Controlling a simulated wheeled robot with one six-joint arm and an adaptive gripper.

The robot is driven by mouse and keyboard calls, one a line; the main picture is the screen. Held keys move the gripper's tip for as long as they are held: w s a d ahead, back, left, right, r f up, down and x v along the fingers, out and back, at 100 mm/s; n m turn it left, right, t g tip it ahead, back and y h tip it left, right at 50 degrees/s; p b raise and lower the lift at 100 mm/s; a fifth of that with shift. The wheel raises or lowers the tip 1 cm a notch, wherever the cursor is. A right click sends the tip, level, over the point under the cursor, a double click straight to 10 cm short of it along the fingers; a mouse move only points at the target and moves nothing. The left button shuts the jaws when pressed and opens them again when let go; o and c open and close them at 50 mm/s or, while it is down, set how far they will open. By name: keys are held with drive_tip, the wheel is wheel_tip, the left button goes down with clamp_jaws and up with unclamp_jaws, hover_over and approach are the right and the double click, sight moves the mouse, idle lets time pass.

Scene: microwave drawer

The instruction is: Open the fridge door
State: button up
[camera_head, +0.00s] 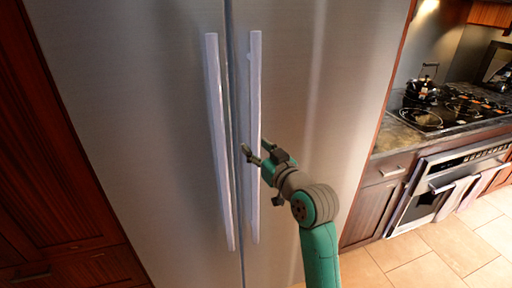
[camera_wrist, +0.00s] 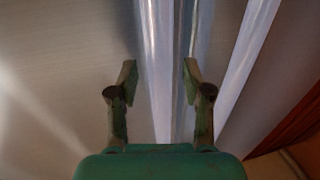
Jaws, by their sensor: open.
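The fridge (camera_head: 310,60) has two closed steel doors with a narrow vertical seam between them. The right door's handle (camera_head: 255,80) is a long pale upright bar, and the left door's handle (camera_head: 217,110) runs beside it. My gripper (camera_head: 256,152) is open at about mid-height of the right handle, with one finger on each side of it. In the wrist view, the handle bar (camera_wrist: 158,40) runs between the two open fingers of my gripper (camera_wrist: 160,78). The other handle (camera_wrist: 248,60) is to the right there. I cannot tell whether the fingers touch the bar.
Dark wood cabinets (camera_head: 60,150) stand left of the fridge. To the right are a counter with a cooktop (camera_head: 425,118), a kettle (camera_head: 422,88) and an oven (camera_head: 435,200) with towels. Tiled floor (camera_head: 440,255) is clear at the lower right.

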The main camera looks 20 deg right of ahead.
drive_tip(key=shift+w+a, duration=0.1)
drive_tip(key=shift+w, duration=0.4)
clamp_jaws()
